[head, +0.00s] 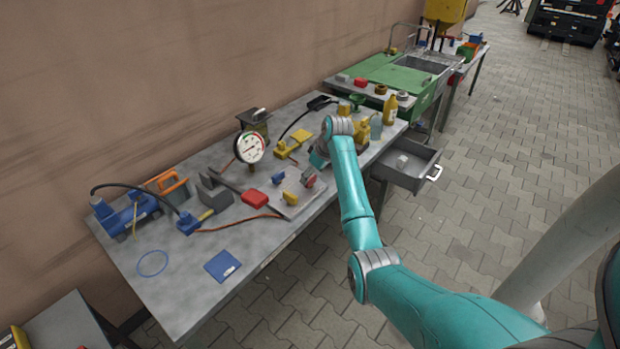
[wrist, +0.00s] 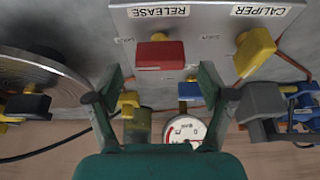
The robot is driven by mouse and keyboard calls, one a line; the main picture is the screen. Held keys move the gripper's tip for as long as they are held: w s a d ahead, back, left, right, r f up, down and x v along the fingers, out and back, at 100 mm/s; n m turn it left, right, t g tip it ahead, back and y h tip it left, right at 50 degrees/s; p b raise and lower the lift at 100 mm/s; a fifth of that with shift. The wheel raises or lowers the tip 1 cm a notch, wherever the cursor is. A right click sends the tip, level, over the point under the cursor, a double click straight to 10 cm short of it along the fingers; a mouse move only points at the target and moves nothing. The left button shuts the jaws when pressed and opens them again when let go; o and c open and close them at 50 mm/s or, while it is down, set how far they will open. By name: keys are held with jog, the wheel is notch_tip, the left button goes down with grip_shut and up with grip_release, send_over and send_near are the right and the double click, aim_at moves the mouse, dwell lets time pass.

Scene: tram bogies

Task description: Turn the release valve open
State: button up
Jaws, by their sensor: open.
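The release valve has a red handle (wrist: 160,54) on a grey panel (wrist: 210,20) marked RELEASE, whose lettering shows upside down in the wrist view. The handle lies roughly crosswise in that view; small labels around it are too small to read. In the head view the red handle (head: 309,178) stands on the panel on the bench. My gripper (wrist: 158,88) is open and empty, its two fingers spread wide. The handle shows beyond the fingertips, between their lines, and does not appear to be touched. In the head view my arm partly hides the gripper (head: 319,159).
A yellow handle (wrist: 255,50) marked CALIPER sits beside the red one. A pressure gauge (head: 250,147) stands behind the panel on the workbench (head: 180,290). A drawer (head: 408,166) is open at the right.

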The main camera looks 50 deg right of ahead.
jog(key=shift+x, duration=1.3)
jog(key=shift+c, duration=0.2)
jog(key=c, duration=1.1)
